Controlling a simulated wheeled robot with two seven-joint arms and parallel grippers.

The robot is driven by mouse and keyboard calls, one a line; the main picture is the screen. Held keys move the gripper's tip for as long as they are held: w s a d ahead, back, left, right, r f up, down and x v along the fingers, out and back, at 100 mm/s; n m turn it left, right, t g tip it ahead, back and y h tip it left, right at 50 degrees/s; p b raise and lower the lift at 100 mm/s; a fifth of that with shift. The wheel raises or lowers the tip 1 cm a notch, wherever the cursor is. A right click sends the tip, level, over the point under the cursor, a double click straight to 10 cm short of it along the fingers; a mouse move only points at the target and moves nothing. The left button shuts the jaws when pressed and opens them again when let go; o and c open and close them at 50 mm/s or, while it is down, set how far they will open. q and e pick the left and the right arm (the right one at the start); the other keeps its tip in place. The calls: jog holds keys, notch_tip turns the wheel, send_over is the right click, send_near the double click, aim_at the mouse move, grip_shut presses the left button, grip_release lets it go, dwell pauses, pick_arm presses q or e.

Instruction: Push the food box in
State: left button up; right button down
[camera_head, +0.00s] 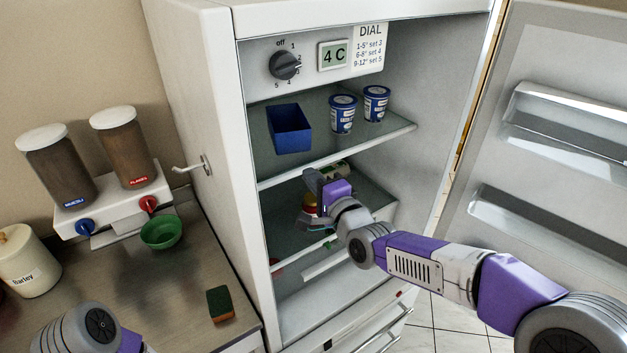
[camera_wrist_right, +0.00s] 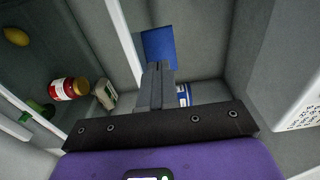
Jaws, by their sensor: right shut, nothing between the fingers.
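A blue open-topped box (camera_head: 289,128) stands on the upper glass shelf of the open fridge, left of two blue-and-white pots. I take it as the food box; it also shows beyond the fingertips in the right wrist view (camera_wrist_right: 158,46). My right gripper (camera_head: 311,180) is below that shelf's front edge in the head view, shut and empty. Its closed fingers (camera_wrist_right: 157,66) overlap the box's lower edge in the wrist view; I cannot tell whether they touch. Only a link of my left arm shows at the lower left; its gripper is out of view.
The fridge door (camera_head: 545,130) stands open at the right. Two pots (camera_head: 343,114) are beside the box. The counter at left holds a green bowl (camera_head: 161,232) and a sponge (camera_head: 220,304).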

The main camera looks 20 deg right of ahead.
jog(key=c, duration=1.7)
grip_release()
jog(key=o, duration=0.4)
notch_tip(320, 180, down, 4)
jog(key=shift+w+d+r+g, duration=0.1)
jog(key=shift+w+g, duration=0.05)
jog(key=shift+g, duration=0.25)
jog(key=shift+o, duration=0.2)
jog(key=s+a+f+n+g, duration=0.1)
jog(key=s+f+n+g, duration=0.25)
jog(key=f, duration=1.15)
jog(key=s+a+f+n+g, duration=0.2)
jog(key=s+f+g, duration=0.25)
jog(key=f, duration=1.15)
jog(key=s+a+f+n+g, duration=0.2)
jog(key=s+f+n+g, duration=0.5)
jog(key=s+f, duration=1)
jog(key=s+g, duration=0.1)
jog(key=s, duration=0.2)
jog(key=shift+s, duration=0.15)
